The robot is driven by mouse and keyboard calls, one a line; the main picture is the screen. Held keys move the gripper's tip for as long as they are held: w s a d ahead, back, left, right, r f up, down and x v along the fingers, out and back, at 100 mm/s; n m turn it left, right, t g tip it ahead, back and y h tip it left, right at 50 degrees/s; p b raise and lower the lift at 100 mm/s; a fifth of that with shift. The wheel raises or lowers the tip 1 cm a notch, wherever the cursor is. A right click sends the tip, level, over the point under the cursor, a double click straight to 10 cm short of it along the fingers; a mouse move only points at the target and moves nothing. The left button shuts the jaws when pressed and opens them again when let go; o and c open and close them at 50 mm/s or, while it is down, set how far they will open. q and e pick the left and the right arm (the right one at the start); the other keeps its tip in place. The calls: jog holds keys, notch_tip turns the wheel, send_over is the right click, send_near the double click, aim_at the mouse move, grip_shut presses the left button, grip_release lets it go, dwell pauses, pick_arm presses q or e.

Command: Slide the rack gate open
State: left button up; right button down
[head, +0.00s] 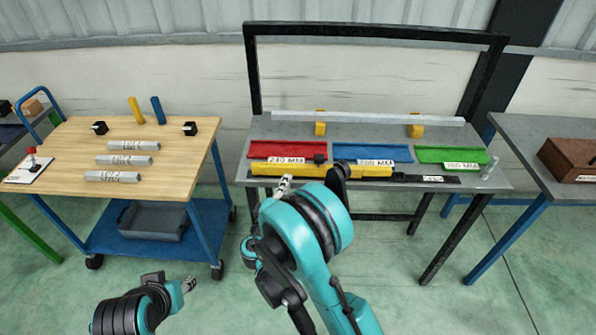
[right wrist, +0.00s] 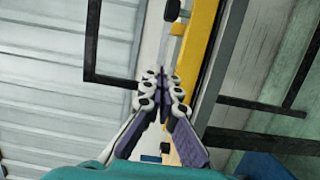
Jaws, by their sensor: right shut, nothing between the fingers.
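The rack gate appears to be the yellow bar (head: 262,169) along the front of the grey table, before the red tray and part of the blue one. A black knob (head: 320,158) stands on it. My right gripper (head: 284,186) is in front of the bar's left part, left of the knob. In the right wrist view its fingers (right wrist: 162,85) are shut with nothing between them, beside the yellow bar (right wrist: 203,45). A dark knob (right wrist: 172,10) shows beyond the fingertips there. I cannot tell whether the fingers touch the bar. My left gripper (head: 188,284) is low, before the wooden cart.
Red (head: 290,149), blue (head: 372,152) and green (head: 452,156) trays lie behind the bar. A black labelled strip (head: 430,179) lies right of it. A black frame (head: 375,31) rises behind. The wooden cart (head: 80,140) stands left, another table (head: 545,140) right.

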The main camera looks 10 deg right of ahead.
aim_at(322, 166)
jog(key=b+x, duration=0.1)
jog(key=x, duration=0.7)
jog(key=shift+w+d+f, duration=0.1)
jog(key=shift+w+d, duration=0.05)
jog(key=shift+d, duration=0.05)
jog(key=d+b, duration=0.1)
jog(key=d, duration=0.2)
jog(key=shift+d, duration=0.1)
pick_arm(q)
notch_tip(322, 166, down, 3)
jog(key=shift+r, duration=0.2)
pick_arm(e)
jog(key=shift+d, duration=0.5)
